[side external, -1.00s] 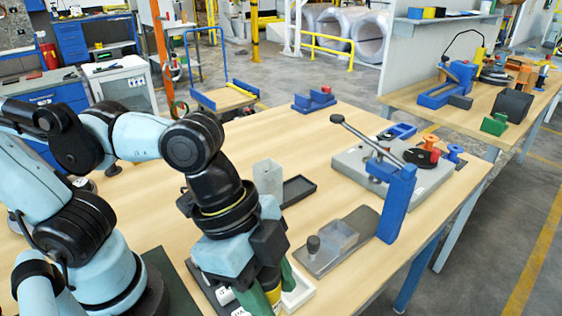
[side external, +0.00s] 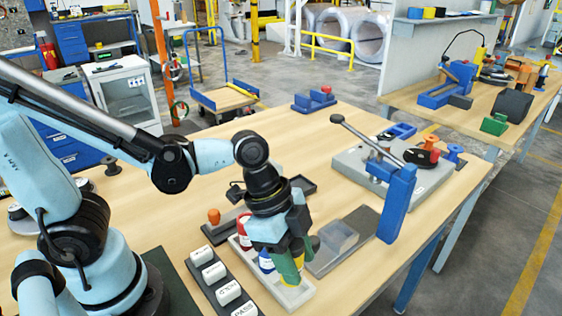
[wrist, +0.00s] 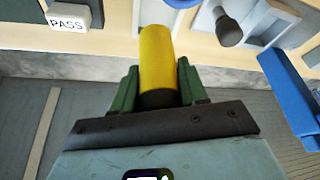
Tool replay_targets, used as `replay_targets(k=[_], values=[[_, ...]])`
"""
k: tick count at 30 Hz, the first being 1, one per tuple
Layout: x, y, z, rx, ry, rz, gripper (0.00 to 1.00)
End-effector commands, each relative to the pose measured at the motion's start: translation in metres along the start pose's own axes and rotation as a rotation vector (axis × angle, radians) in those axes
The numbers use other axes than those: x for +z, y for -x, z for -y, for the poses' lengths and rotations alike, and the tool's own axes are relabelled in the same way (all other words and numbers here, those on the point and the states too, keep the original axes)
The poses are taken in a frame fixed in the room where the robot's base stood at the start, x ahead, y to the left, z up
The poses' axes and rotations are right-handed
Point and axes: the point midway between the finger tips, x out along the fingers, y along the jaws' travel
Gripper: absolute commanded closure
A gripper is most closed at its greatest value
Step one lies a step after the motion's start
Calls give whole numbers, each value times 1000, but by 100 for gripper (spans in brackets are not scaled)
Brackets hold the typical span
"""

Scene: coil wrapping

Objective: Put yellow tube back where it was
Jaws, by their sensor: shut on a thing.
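My gripper (side external: 292,268) is over the near end of the white tray (side external: 290,300) in the side view, its green fingers pointing down. In the wrist view my gripper (wrist: 158,85) is shut on the yellow tube (wrist: 157,58), which stands out between the two fingers with a dark end near the palm. In the side view the fingers mostly hide the tube. A red tube (side external: 244,228) and a blue tube (side external: 265,261) stand in the tray, left of my gripper. I cannot tell whether the yellow tube touches the tray.
A dark rack of white labelled blocks (side external: 228,293) lies left of the tray; its PASS block (wrist: 68,17) shows in the wrist view. A grey plate with a clear block (side external: 338,237) lies close on the right. A blue lever stand (side external: 397,203) rises beyond it.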

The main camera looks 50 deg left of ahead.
Motion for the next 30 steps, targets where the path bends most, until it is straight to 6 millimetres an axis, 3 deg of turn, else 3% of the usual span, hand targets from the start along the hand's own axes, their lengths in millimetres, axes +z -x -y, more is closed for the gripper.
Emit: replay_targets(k=[7, 18, 30], values=[[4, -8, 5, 0, 0, 0, 89], [16, -37, 5, 0, 0, -1, 89], [18, -40, 4, 0, 0, 0, 89]])
